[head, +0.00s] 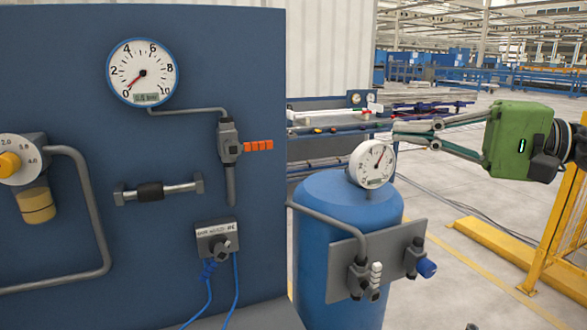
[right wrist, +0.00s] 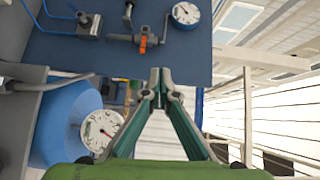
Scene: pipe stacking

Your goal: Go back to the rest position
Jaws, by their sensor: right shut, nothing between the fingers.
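My right gripper (head: 398,131) comes in from the right in the head view, with a green body and long fingers. Its fingertips are together with nothing between them. They point left, just above and right of the round gauge (head: 371,164) on the blue tank (head: 352,206). In the right wrist view the shut fingertips (right wrist: 160,78) point towards the blue panel (right wrist: 110,57), apart from the orange-handled valve (right wrist: 143,43). My left gripper is in neither view.
The blue panel (head: 60,90) fills the left, with a large gauge (head: 143,72), a valve with an orange handle (head: 258,146) and pipes. A workbench (head: 320,150) stands behind the tank. Yellow railing (head: 556,230) stands at the right; open floor lies beyond.

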